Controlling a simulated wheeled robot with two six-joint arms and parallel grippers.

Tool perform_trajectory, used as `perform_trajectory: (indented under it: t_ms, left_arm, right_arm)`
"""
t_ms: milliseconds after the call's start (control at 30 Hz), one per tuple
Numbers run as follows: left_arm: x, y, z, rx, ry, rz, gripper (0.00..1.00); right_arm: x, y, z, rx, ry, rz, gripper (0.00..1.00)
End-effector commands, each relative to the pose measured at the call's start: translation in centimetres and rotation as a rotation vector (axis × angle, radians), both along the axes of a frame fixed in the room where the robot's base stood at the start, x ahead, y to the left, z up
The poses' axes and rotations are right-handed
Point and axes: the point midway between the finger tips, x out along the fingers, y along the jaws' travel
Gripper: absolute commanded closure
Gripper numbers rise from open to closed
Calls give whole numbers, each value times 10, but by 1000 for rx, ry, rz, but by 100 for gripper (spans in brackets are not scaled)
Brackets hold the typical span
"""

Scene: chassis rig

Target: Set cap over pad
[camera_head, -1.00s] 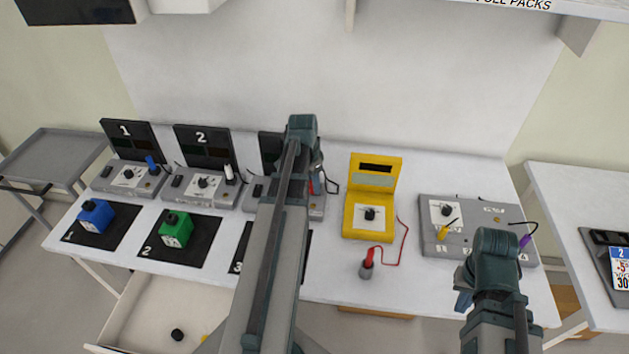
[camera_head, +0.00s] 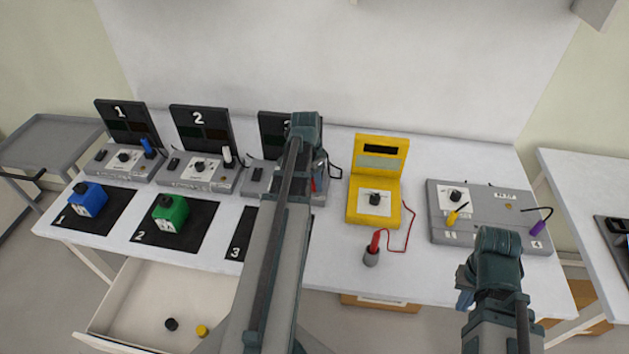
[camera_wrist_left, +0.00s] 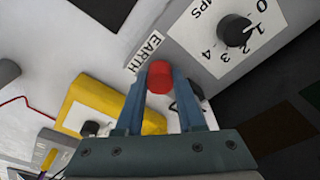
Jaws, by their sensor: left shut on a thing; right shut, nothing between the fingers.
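In the left wrist view my left gripper (camera_wrist_left: 161,84) is shut on a red round-topped piece (camera_wrist_left: 159,76), beside the EARTH label on the grey station 3 box (camera_wrist_left: 205,62). I cannot tell whether this piece is a cap or a plug handle, or whether it touches the box. In the head view my left arm hides most of that spot; a bit of red (camera_head: 313,185) shows beside it. A black cap (camera_head: 171,324) and a yellow cap (camera_head: 202,330) lie in the open drawer. Black pad 3 (camera_head: 238,246) is partly hidden by my arm. My right gripper (camera_head: 464,298) is shut and empty at the table's front.
A blue block (camera_head: 89,199) and a green block (camera_head: 171,214) stand on mats 1 and 2. A yellow meter (camera_head: 375,205) has a red lead to a probe in a grey holder (camera_head: 371,258). A grey panel (camera_head: 488,215) stands on the right.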

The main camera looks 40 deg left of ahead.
Motion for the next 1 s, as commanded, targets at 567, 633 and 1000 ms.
perform_trajectory:
  t_ms: [567, 633, 1000]
  left_arm:
    - [0, 0, -6, 0, 0, 0, 100]
    - [0, 0, -7, 0, 0, 0, 100]
    - [0, 0, -11, 0, 0, 0, 50]
  right_arm:
    - [0, 0, -6, 0, 0, 0, 100]
    - [0, 0, -7, 0, 0, 0, 100]
    - [0, 0, -11, 0, 0, 0, 100]
